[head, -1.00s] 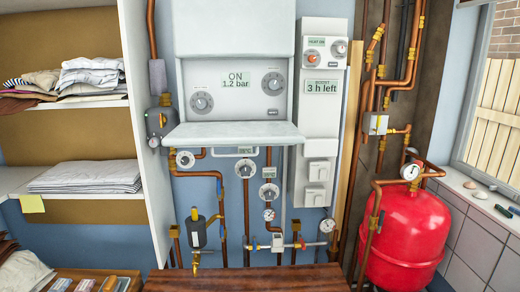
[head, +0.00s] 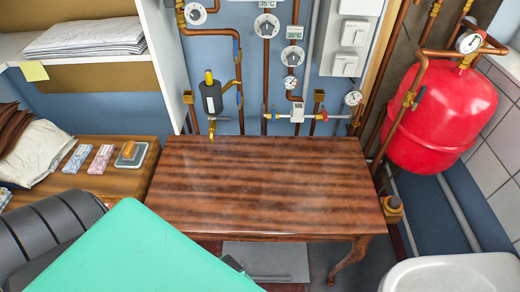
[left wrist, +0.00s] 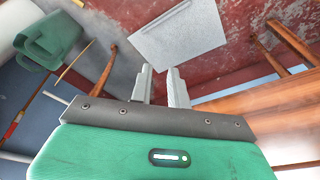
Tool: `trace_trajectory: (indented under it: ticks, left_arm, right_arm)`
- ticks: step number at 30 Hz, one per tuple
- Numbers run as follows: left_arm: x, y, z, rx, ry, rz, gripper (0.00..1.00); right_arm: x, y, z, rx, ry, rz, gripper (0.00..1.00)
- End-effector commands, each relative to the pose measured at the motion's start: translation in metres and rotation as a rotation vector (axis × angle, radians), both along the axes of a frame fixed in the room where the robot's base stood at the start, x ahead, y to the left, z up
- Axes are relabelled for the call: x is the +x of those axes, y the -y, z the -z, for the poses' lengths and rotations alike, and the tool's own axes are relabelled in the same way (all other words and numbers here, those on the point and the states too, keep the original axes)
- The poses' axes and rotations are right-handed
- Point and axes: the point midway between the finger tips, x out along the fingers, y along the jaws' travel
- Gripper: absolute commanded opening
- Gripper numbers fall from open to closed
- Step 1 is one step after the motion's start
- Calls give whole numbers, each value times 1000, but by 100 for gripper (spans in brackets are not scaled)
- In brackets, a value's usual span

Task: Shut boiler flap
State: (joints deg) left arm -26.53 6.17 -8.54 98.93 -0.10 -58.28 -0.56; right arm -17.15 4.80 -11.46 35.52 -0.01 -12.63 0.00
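The boiler and its flap are out of view now, above the top edge of the head view. Below where they were, the pipes and gauges (head: 265,25) on the blue wall show. In the left wrist view my left gripper (left wrist: 160,75) has two grey fingers with a gap between them and nothing held. It points down over the reddish floor. In the head view my green and dark left arm comes in at the lower left and hides the fingers. My right gripper is not in view.
A wooden table (head: 265,185) stands below the pipes, its top clear. A red tank (head: 440,120) is at the right, with a white basin (head: 450,272) in front. A low shelf (head: 115,183) with cloths and small boxes is at the left. A grey panel (head: 268,260) lies on the floor.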

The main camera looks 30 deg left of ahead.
Motion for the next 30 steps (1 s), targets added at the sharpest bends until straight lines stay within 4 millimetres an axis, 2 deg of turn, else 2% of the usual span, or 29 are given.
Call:
trace_trajectory:
  ticks: [1, 7, 11, 12, 15, 20, 21, 25, 30]
  left_arm:
    - [10, -2, -20, 3, 26, 4, 18]
    - [44, -19, -102, 44, 150, 46, 18]
    - [82, -44, -165, 128, 324, 125, 18]
    - [101, -57, -191, 180, 415, 169, 18]
    - [144, -84, -245, 322, 620, 282, 18]
    - [197, -119, -317, 562, 888, 438, 18]
    - [209, -126, -337, 632, 955, 477, 18]
    - [240, -150, -403, 891, 1162, 606, 18]
    - [262, -172, -490, 1276, 1396, 754, 18]
  right_arm:
    - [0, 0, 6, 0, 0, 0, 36]
    - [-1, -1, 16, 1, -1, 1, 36]
    - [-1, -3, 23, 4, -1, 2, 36]
    - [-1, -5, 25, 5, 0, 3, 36]
    - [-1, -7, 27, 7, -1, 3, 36]
    - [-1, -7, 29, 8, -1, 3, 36]
    - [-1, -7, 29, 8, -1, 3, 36]
    - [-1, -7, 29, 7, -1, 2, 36]
    - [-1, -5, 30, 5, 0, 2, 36]
